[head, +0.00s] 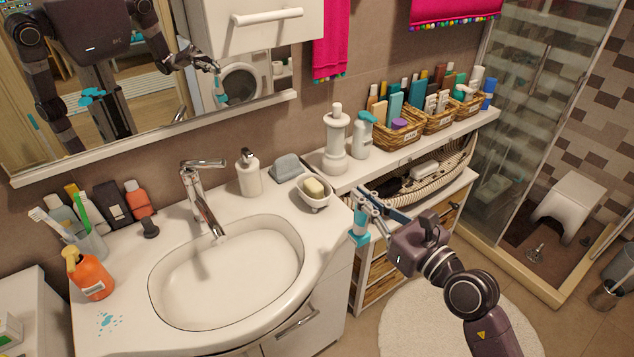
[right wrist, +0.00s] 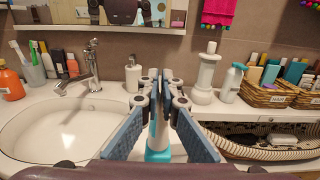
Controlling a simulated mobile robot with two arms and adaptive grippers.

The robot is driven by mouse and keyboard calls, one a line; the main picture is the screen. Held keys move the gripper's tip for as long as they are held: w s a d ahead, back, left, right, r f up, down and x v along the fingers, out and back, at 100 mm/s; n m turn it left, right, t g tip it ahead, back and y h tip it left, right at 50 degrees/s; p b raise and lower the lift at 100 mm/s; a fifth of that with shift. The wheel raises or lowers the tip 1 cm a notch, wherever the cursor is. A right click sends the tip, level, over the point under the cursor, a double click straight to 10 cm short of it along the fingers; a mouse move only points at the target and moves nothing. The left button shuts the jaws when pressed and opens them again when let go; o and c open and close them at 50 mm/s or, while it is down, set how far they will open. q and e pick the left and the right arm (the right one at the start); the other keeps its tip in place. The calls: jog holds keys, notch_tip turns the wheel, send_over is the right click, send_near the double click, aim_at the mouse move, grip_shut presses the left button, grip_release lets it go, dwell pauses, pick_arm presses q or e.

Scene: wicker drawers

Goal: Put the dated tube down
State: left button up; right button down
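The tube (head: 360,226), white and teal, is held upright by my right gripper (head: 366,203), just off the right end of the washbasin counter (head: 328,222). In the right wrist view the fingers of my right gripper (right wrist: 158,92) close around the tube's upper part, and its teal lower end (right wrist: 157,155) shows below them. No date is readable on it. The tube is in the air beside the counter edge and the lower shelf unit. My left gripper is not in view.
The basin (head: 228,270) fills the middle of the counter. A soap dish (head: 314,199), soap dispenser (head: 249,175), faucet (head: 203,190) and orange bottle (head: 90,278) stand around it. Wicker baskets (head: 399,135) line the right shelf. Teal spots (head: 109,321) mark the counter's front left.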

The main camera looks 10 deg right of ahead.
jog(key=p+x, duration=0.3)
jog(key=x, duration=1.2)
pick_arm(q)
jog(key=b, duration=0.1)
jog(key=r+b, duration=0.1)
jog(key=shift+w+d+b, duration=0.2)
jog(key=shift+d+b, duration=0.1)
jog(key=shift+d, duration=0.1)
pick_arm(e)
notch_tip(320, 180, down, 7)
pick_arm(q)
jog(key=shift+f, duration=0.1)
pick_arm(e)
jog(key=shift+f, duration=0.15)
jog(key=c, duration=2.6)
grip_release()
jog(key=shift+f, duration=0.1)
jog(key=shift+c, duration=0.2)
jog(key=o, duration=0.5)
